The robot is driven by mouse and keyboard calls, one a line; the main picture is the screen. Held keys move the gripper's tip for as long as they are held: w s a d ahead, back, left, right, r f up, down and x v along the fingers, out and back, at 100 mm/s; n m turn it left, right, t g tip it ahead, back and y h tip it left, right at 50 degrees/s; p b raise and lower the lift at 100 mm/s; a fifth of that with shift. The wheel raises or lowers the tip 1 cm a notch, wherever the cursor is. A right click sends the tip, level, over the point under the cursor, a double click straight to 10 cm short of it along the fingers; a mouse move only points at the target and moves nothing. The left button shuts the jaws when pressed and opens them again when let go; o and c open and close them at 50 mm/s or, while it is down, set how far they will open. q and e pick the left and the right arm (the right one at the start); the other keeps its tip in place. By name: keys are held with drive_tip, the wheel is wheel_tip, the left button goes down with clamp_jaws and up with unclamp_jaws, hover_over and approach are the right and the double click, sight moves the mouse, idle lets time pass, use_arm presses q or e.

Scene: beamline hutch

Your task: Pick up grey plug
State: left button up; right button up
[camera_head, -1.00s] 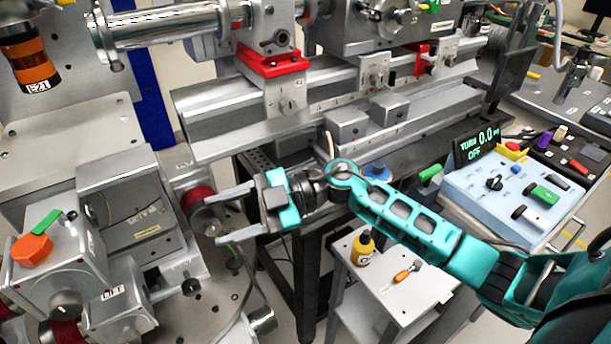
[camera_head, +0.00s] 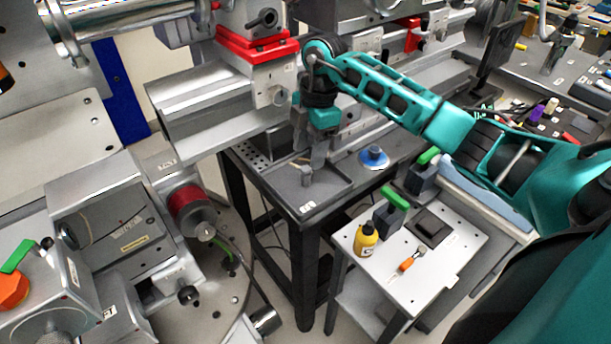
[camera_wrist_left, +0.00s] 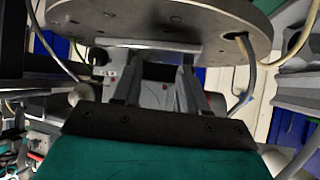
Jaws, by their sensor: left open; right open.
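A small grey piece that looks like the grey plug (camera_head: 306,176) stands in the shallow dark tray (camera_head: 335,190) on the black bench. My right gripper (camera_head: 311,154) points down just above it, open, with its fingers seen nearly edge-on. I cannot tell whether the fingers touch the piece or stand around it. My left gripper (camera_wrist_left: 158,75) is open and empty in the left wrist view, below a round metal plate (camera_wrist_left: 180,18); it does not show in the head view.
A white side table (camera_head: 455,245) holds a yellow bottle (camera_head: 366,240), an orange-handled screwdriver (camera_head: 408,263) and green-handled dark blocks. A blue round item (camera_head: 374,157) sits right of the tray. The metal rail with its red mount (camera_head: 257,50) stands behind.

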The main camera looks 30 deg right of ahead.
sight(306, 168)
drive_tip(key=f, duration=0.4)
drive_tip(key=a+f, duration=0.1)
drive_tip(key=f, duration=0.1)
drive_tip(key=shift+f, duration=0.25)
drive_tip(key=shift+c, duration=0.2)
clamp_jaws()
